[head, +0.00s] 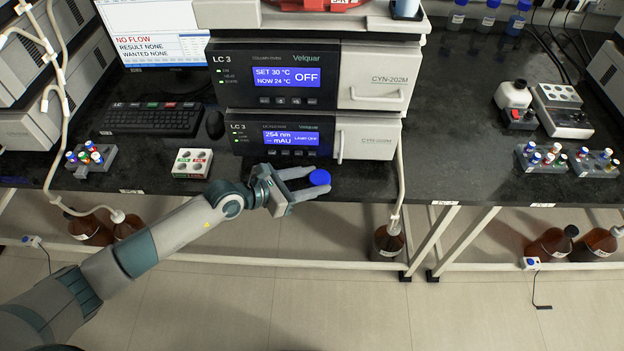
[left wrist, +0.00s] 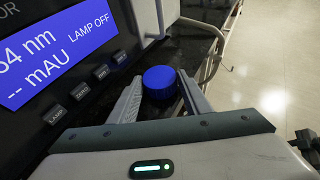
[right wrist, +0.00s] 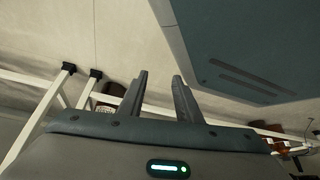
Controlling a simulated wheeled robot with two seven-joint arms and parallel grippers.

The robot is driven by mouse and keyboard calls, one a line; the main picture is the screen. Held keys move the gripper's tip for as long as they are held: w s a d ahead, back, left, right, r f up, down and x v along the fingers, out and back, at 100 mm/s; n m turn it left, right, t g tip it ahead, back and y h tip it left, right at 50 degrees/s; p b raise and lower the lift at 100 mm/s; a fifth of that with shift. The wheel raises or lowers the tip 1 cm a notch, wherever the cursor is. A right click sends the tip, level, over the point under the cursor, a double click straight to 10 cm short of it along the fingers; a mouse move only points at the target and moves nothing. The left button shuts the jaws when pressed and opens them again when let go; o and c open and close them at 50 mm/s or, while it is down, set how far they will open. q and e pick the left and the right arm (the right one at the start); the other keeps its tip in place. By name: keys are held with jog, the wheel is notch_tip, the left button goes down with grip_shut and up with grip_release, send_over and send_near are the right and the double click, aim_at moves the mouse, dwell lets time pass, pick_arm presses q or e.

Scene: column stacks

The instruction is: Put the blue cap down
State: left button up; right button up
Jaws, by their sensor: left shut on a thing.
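The blue cap (head: 320,177) is a round, bright blue screw cap. My left gripper (head: 304,181) is shut on it, with one finger on each side, near the front edge of the bench below the LC 3 detector. In the left wrist view the ribbed cap (left wrist: 160,82) sits between the tips of the fingers. Whether the cap touches the bench top cannot be told. My right gripper (right wrist: 158,82) shows only in its wrist view; its two fingers are apart, with nothing between them.
The dark bench top (head: 450,120) has clear room right of the LC 3 stack (head: 316,132). A white button box (head: 192,163), a keyboard (head: 153,118) and a vial rack (head: 91,160) stand to the left. A tube hangs at the stack's right side. Brown bottles (head: 388,243) stand below.

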aim_at(312, 181)
pick_arm(q)
jog(key=o, duration=1)
pick_arm(e)
jog(key=shift+w+a+r, duration=0.1)
jog(key=shift+w+r, duration=0.1)
jog(key=shift+w, duration=0.2)
pick_arm(q)
jog(key=shift+o, duration=0.2)
jog(key=shift+r, duration=0.1)
pick_arm(e)
jog(key=shift+s, duration=0.15)
pick_arm(q)
jog(key=shift+s+a, duration=0.15)
jog(key=shift+a, duration=0.1)
jog(key=v, duration=0.3)
jog(key=shift+s+a, duration=0.2)
jog(key=shift+a, duration=0.05)
jog(key=b+v, duration=0.1)
jog(key=v, duration=0.7)
jog(key=shift+r+b, duration=0.15)
jog(key=shift+b, duration=0.15)
pick_arm(e)
jog(key=w+a+r+t, duration=0.1)
jog(key=w+a+r, duration=0.1)
jog(key=w, duration=0.3)
jog(key=shift+w+a+t, duration=0.15)
jog(key=shift+a+t, duration=0.05)
jog(key=shift+t, duration=0.2)
